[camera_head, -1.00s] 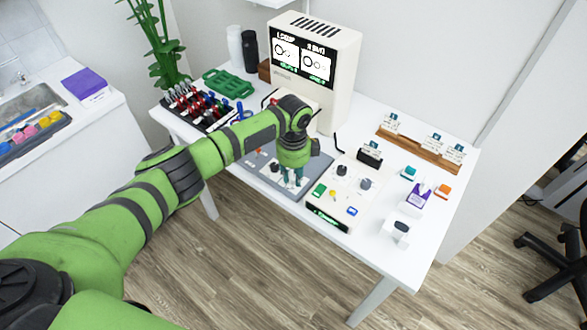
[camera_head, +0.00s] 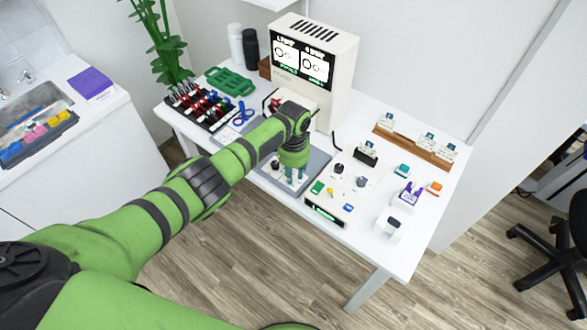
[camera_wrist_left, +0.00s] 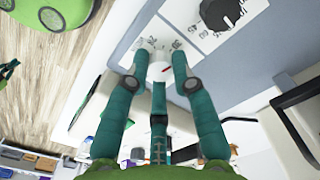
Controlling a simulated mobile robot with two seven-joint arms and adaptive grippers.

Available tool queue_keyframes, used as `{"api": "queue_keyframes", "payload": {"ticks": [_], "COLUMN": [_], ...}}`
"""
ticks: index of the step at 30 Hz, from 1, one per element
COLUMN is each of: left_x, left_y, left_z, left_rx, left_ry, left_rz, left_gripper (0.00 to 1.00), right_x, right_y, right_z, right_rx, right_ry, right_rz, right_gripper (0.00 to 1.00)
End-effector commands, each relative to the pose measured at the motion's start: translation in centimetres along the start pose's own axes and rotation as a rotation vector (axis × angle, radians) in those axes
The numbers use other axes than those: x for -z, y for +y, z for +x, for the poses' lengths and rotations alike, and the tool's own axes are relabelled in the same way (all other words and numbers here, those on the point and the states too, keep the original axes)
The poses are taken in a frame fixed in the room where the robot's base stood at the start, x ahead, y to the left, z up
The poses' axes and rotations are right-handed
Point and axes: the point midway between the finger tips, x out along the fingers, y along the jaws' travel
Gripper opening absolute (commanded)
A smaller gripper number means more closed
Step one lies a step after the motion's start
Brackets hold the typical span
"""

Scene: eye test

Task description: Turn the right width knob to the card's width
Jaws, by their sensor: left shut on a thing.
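My left gripper (camera_head: 293,177) points down at the white scale panel on the grey base plate (camera_head: 318,160). Printed numbers surround this knob, partly hidden by the fingers. A black ridged knob (camera_wrist_left: 222,12) with its own scale sits beside it; it also shows in the head view (camera_head: 276,164). A small white card (camera_head: 368,146) stands in a black holder (camera_head: 364,156); its print is too small to read. My right gripper is not in view.
The cream machine (camera_head: 343,80) with a two-part screen (camera_head: 301,61) stands behind the plate. A control box (camera_head: 325,203) with dark knobs stands to the right. A wooden rack (camera_head: 410,146) holds more cards. A tool tray (camera_head: 200,106) lies left.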

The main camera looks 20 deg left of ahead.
Motion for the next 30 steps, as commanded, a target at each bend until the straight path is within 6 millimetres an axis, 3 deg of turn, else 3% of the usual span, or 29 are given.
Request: {"api": "queue_keyframes", "payload": {"ticks": [12,29,30], "left_x": [-0.09,-0.10,-0.10], "left_y": [-0.06,-0.09,-0.09], "left_z": [-0.05,0.01,0.01], "left_rx": [0.001,0.002,0.002], "left_ry": [-0.002,-0.002,-0.002], "left_rz": [-0.195,-0.223,-0.223], "left_gripper": [0.00,0.00,0.37], "right_x": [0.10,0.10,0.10], "right_y": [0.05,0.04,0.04], "right_z": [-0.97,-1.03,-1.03], "right_rx": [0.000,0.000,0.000], "right_ry": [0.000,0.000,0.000], "right_rz": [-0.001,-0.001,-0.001], "right_gripper": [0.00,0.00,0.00]}}
